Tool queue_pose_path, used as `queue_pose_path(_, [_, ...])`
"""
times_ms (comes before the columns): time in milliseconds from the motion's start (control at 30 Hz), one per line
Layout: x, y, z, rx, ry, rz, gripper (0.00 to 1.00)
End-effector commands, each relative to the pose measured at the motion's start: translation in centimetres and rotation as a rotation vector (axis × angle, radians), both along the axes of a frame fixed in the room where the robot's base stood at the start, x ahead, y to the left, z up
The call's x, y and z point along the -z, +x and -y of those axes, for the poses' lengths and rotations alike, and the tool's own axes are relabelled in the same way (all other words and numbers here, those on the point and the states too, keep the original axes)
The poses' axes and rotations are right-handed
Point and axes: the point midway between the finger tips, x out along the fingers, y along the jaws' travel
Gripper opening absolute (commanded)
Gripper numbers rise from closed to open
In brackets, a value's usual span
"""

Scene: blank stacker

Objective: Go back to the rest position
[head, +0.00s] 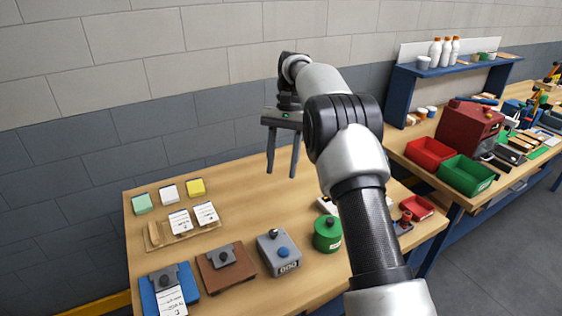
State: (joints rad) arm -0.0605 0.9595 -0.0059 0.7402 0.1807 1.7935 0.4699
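My gripper (283,166) hangs above the back part of the wooden table (250,180), pointing down. Its two dark fingers are spread apart with nothing between them. My arm reaches up from the lower right and hides part of the table's right side. The gripper is clear of every object on the table.
A blue block (168,290), a brown block (226,266), a grey counter box (278,252) and a green round container (327,233) line the front. Coloured note pads (169,192) lie at the back left. Red (429,154) and green bins (466,174) stand on the right bench.

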Motion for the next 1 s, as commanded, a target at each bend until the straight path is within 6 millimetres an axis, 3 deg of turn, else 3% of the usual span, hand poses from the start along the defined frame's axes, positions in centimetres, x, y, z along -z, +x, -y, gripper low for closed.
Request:
queue_pose_path(133, [-1.9,-0.4,0.3,-0.008,0.001,0.034,0.40])
queue_pose_path(267, [-6.1,-2.1,1.1,-0.031,0.000,0.122,0.40])
queue_pose_path(400, [-10.8,-5.7,2.2,-0.072,-0.008,0.246,0.40])
queue_pose_path(600, [-15.3,-12.6,4.0,-0.142,-0.034,0.424,0.40])
queue_pose_path(800, [-16.5,-20.5,5.6,-0.221,-0.077,0.598,0.40])
queue_pose_path(1000, [-14.5,-27.9,6.9,-0.307,-0.129,0.756,0.40])
